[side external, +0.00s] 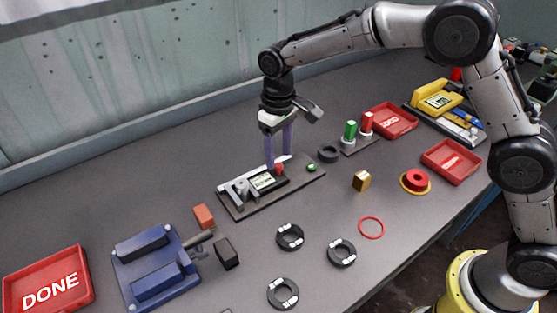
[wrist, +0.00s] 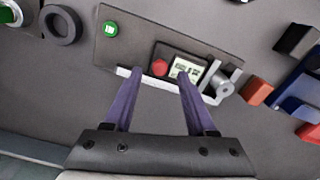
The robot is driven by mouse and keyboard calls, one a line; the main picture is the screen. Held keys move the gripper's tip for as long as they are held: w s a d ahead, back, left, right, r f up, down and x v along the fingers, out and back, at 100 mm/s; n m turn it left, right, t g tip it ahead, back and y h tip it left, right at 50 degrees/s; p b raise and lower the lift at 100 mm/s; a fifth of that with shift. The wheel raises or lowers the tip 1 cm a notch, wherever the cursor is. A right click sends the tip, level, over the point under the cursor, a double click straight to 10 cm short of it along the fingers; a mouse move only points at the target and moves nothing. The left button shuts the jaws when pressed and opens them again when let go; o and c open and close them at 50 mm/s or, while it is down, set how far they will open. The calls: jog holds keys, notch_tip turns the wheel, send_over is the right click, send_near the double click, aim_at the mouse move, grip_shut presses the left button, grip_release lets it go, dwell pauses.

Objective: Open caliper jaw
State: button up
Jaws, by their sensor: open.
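The caliper (side external: 262,182) lies on a dark base plate (side external: 234,211) near the middle of the table. It has a small lit display, a red knob (side external: 278,169) and light metal jaws (side external: 238,190) at its left end. In the wrist view the caliper display (wrist: 187,68) and the red knob (wrist: 160,67) show just beyond my fingertips, with the jaws (wrist: 218,82) at the right. My gripper (side external: 278,166) points down over the caliper with its purple fingers apart. It also shows in the wrist view (wrist: 158,75), open and empty. Whether a fingertip touches the caliper I cannot tell.
A green button (side external: 311,168) sits on the plate's right end. Several dark rings, one a black ring (side external: 290,237), lie in front. A blue vise (side external: 158,268), orange block (side external: 203,216) and black block (side external: 227,253) stand left. A brass cube (side external: 361,181) is right.

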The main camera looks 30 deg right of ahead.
aim_at(279, 165)
jog(key=shift+f, duration=1.55)
grip_shut()
jog(key=shift+r, duration=0.1)
